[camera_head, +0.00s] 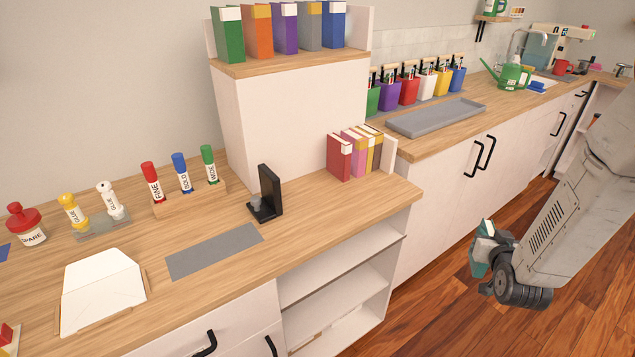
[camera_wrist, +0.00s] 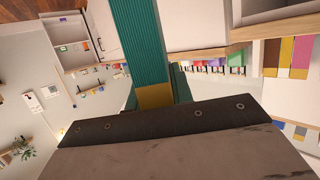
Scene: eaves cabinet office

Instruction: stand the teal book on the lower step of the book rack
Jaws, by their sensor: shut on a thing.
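The teal book (camera_wrist: 138,45) is held in my gripper and fills the upper middle of the wrist view, with a yellow band near its end. In the head view only a small part of the teal book (camera_head: 480,248) shows at my gripper (camera_head: 484,262). My gripper is shut on it, out over the floor right of the cabinets. The book rack (camera_head: 290,110) has an upper step with green, orange, purple, grey and blue books. At the lower level, red, pink and yellow-brown books (camera_head: 340,160) stand at the right, beside a white end panel (camera_head: 388,152).
A black bookend (camera_head: 267,195) stands left of the lower books, with bare wood between. A grey mat (camera_head: 214,250), a marker stand (camera_head: 190,198) and glue bottles are farther left.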

